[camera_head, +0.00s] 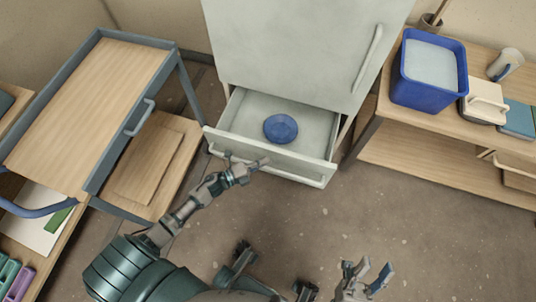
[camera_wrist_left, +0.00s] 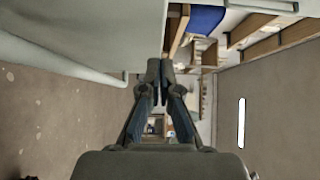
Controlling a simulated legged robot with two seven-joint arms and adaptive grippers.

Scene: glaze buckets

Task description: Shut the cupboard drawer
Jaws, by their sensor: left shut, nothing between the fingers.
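The pale grey-green cupboard (camera_head: 290,50) stands at the back. Its bottom drawer (camera_head: 308,166) is pulled out, with a blue round dish (camera_head: 281,129) inside. A long bar handle runs along the drawer front. My left gripper (camera_head: 263,162) is shut and empty, at the drawer front near its middle; I cannot tell whether it touches. In the left wrist view the shut fingers (camera_wrist_left: 160,68) show beside a pale surface at upper left. My right gripper (camera_head: 372,269) is open and empty over the floor, low in the head view, away from the drawer.
A wood-topped cart (camera_head: 84,92) with a grey frame stands to the left of the drawer. On the right, a wooden shelf unit (camera_head: 400,132) holds a blue bucket (camera_head: 430,72) and some containers. The floor (camera_head: 400,215) in front of the drawer is clear.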

